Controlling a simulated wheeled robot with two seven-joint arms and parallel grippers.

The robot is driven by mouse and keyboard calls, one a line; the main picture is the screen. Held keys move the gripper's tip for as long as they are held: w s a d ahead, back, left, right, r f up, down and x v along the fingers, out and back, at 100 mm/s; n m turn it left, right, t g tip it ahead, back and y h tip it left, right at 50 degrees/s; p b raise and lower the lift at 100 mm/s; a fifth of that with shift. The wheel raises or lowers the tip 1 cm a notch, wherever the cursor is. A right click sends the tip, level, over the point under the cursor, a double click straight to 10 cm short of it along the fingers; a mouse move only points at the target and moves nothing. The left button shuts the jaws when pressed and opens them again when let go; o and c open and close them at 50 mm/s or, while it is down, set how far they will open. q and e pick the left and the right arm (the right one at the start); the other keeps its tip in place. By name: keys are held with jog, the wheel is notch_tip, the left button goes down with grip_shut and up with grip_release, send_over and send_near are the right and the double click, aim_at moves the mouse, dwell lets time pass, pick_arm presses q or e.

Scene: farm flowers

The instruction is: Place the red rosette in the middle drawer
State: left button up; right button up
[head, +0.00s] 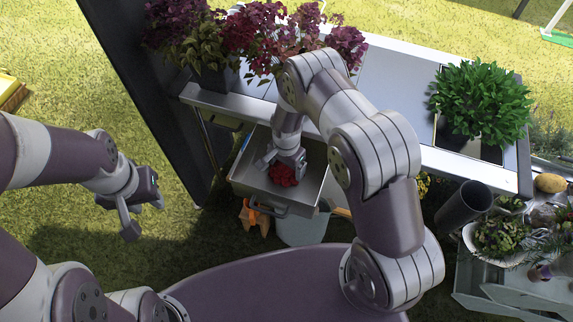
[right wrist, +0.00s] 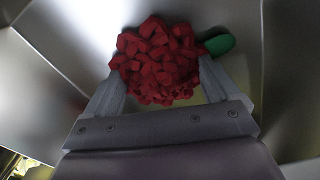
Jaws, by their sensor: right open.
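The red rosette (head: 284,176) is inside an open grey metal drawer (head: 238,181) under the table; whether it touches the drawer's floor is hard to tell. My right gripper (head: 287,164) reaches down into the drawer from above. In the right wrist view, the rosette (right wrist: 158,60) lies between the fingertips of my right gripper (right wrist: 157,76), which is open, and a green leaf (right wrist: 219,44) sticks out beside it. My left gripper (head: 135,206) is open and empty over the grass at the left, away from the drawer.
The white table (head: 385,75) bears purple-leaved potted plants (head: 255,30) at the back left and a green bush (head: 482,98) at the right. A dark post (head: 150,90) stands left of the drawer. A grey bucket (head: 303,231) stands below it. A dark cylinder (head: 463,207) stands at the right.

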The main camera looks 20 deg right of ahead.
notch_tip(320, 180, up, 12)
notch_tip(320, 180, up, 4)
jog(key=n, duration=0.2)
send_over(291, 172)
jog(key=s+d+r+n+t, duration=0.1)
jog(key=s+d+r+n, duration=0.2)
jog(key=s+r+n, duration=0.5)
jog(key=s+r, duration=0.2)
jog(key=s, duration=0.4)
jog(key=shift+d+r, duration=0.15)
jog(key=shift+d, duration=0.25)
jog(key=shift+c, duration=0.3)
